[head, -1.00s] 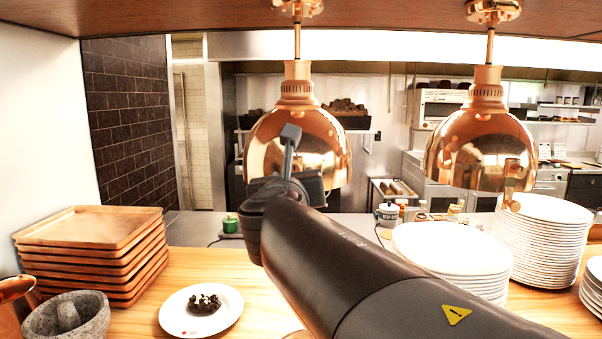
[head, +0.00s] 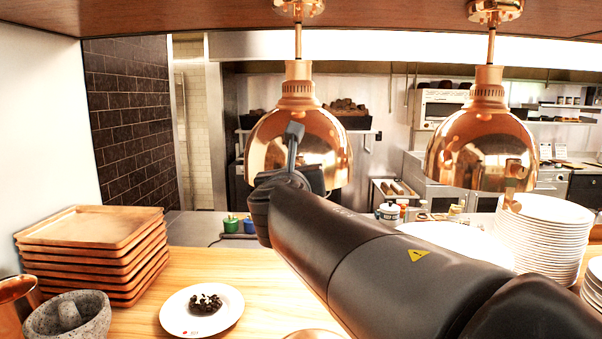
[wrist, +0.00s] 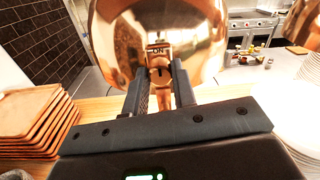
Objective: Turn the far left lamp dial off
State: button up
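The far left copper lamp (head: 262,150) hangs from a thin rod in the head view. Its dome fills the top of the wrist view (wrist: 207,45). A small copper dial (wrist: 160,61) with a dark mark sits on the lamp, under a plate (wrist: 158,49) reading ON. My gripper (wrist: 160,70) is open, with one finger at each side of the dial. I cannot tell whether either finger touches it. In the head view my gripper (head: 293,134) is in front of the lamp's dome and hides the dial.
A second copper lamp (head: 470,145) hangs to the right. Below on the wooden counter are stacked trays (head: 88,230), a stone mortar (head: 65,318), a plate with dark bits (head: 228,306) and white plate stacks (head: 545,235). A wooden shelf (head: 400,18) runs overhead.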

jog(key=c, duration=0.4)
jog(key=shift+m, duration=0.3)
jog(key=shift+d+m+y, duration=0.15)
jog(key=shift+m+y, duration=0.15)
jog(key=shift+m, duration=8.1)
jog(key=o, duration=1)
jog(key=shift+c, duration=0.2)
